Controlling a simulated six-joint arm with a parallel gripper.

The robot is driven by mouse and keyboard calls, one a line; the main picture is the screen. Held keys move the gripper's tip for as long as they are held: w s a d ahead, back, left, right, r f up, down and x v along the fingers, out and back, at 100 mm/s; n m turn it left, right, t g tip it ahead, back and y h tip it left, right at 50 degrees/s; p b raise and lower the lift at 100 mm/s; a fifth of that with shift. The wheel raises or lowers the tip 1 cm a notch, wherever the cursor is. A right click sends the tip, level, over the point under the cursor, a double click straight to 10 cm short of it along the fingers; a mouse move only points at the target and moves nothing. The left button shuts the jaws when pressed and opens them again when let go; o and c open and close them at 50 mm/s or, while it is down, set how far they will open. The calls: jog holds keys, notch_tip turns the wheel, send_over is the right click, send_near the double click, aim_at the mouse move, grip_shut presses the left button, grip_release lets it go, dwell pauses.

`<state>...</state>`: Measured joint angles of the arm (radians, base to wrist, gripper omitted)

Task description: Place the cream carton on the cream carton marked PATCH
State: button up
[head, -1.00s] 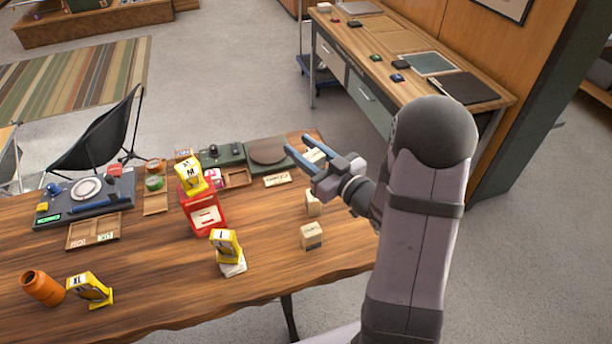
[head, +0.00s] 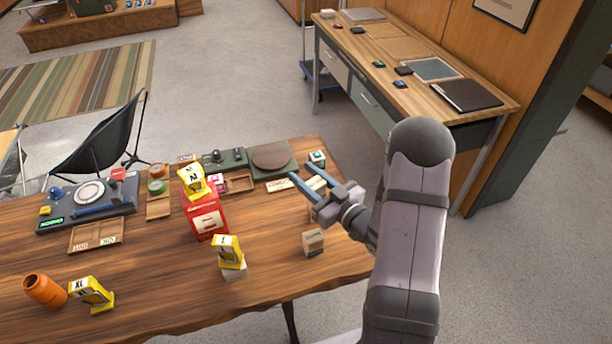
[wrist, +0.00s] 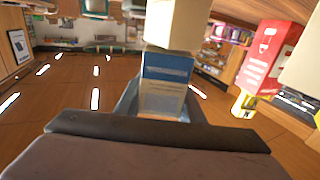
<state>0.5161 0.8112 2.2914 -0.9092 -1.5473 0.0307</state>
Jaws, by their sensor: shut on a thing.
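My gripper (head: 312,186) is shut on a cream carton (head: 317,183) above the right end of the table. In the wrist view, which looks upside down, the held carton (wrist: 166,88) shows a blue and pale label between the fingers. A second cream carton (wrist: 177,22) is directly below it in space; I cannot tell whether they touch. In the head view this lower carton is mostly hidden behind my gripper. Another cream carton (head: 313,243) stands nearer the table's front edge. I cannot read PATCH on any carton.
A red box (head: 207,219) with a yellow marker on top stands left of my gripper. A yellow marker on a pale block (head: 233,268) is in front. A small green and white box (head: 317,158) and a scale (head: 272,160) are behind.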

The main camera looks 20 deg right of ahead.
jog(key=shift+f, duration=0.15)
jog(key=shift+f, duration=0.1)
jog(key=o, duration=1.1)
jog(key=shift+c, duration=0.2)
jog(key=shift+r, duration=0.3)
jog(key=b+v, duration=0.3)
jog(key=v, duration=0.9)
jog(key=shift+f, duration=0.15)
